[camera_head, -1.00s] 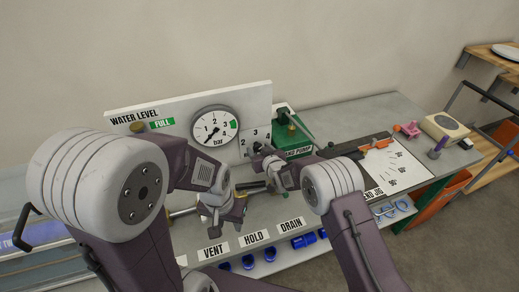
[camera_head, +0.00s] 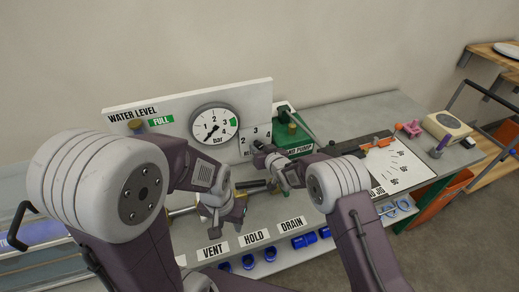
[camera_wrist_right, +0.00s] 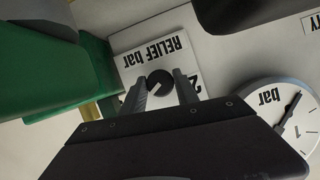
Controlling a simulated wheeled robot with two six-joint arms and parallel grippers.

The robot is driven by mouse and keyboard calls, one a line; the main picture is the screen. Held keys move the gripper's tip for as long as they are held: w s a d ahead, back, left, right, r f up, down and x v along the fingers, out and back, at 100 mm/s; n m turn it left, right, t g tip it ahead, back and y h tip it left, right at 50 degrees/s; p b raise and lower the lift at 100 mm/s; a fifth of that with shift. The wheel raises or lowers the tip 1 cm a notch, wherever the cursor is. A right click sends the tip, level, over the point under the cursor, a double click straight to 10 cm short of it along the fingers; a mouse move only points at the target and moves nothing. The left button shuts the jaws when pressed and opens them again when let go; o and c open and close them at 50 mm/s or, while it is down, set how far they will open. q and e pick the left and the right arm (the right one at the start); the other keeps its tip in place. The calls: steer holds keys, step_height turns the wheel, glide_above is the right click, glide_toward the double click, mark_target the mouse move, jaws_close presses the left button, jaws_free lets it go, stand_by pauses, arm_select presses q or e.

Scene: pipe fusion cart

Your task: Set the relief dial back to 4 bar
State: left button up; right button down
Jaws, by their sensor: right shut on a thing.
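The relief plate (camera_head: 256,134), white with numbers, stands right of the gauge in the head view. In the right wrist view the relief plate (camera_wrist_right: 187,50) appears upside down, lettered RELIEF bar. The dark round relief dial (camera_wrist_right: 160,82) has a light slanted mark; its setting cannot be read. My right gripper (camera_wrist_right: 161,90) has one finger on each side of the dial and is shut on it. In the head view my right gripper (camera_head: 261,150) covers the dial. My left gripper (camera_head: 237,213) hangs lower, above the valve labels; its jaws are unclear.
The round bar gauge (camera_head: 215,126) is left of the plate, its needle pointing lower left. The green pump (camera_head: 293,136) stands close on the right. VENT, HOLD and DRAIN labels (camera_head: 254,238) line the front. A white jig board (camera_head: 400,165) lies further right.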

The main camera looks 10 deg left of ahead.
steer(key=c, duration=0.9)
jaws_free()
steer(key=shift+c, duration=0.2)
steer(key=b+v, duration=0.1)
steer(key=v, duration=0.8)
steer(key=shift+b, duration=0.35)
steer(key=shift+s+d, duration=0.1)
